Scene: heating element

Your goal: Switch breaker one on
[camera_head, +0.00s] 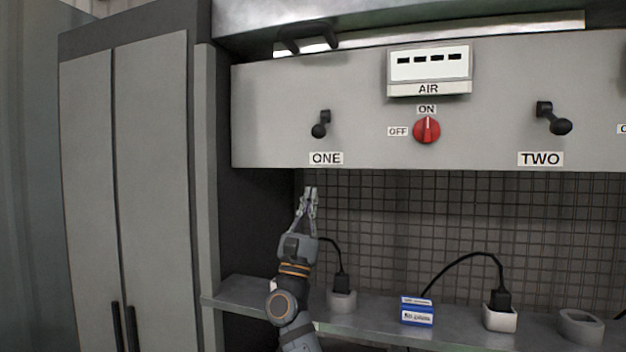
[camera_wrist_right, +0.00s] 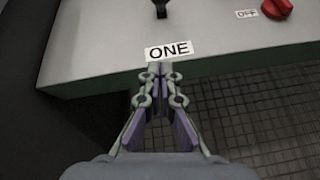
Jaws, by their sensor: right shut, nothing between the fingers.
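The breaker one lever (camera_head: 320,124) is a black handle on the grey panel, above the label ONE (camera_head: 326,158). Its knob end hangs down and slightly left. In the right wrist view only the lower end of the lever (camera_wrist_right: 160,9) shows at the top edge, above the ONE label (camera_wrist_right: 169,52). My right gripper (camera_head: 310,190) is below the panel's lower edge, under the label, pointing up. Its fingers (camera_wrist_right: 160,68) are shut and empty, apart from the lever. My left gripper is not in view.
A red rotary knob (camera_head: 427,130) with ON and OFF labels and the breaker two lever (camera_head: 554,118) are on the same panel (camera_head: 270,110). Below, a shelf (camera_head: 245,291) holds plugs, sockets and a blue-white box (camera_head: 417,312). A tall grey cabinet (camera_head: 150,150) stands left.

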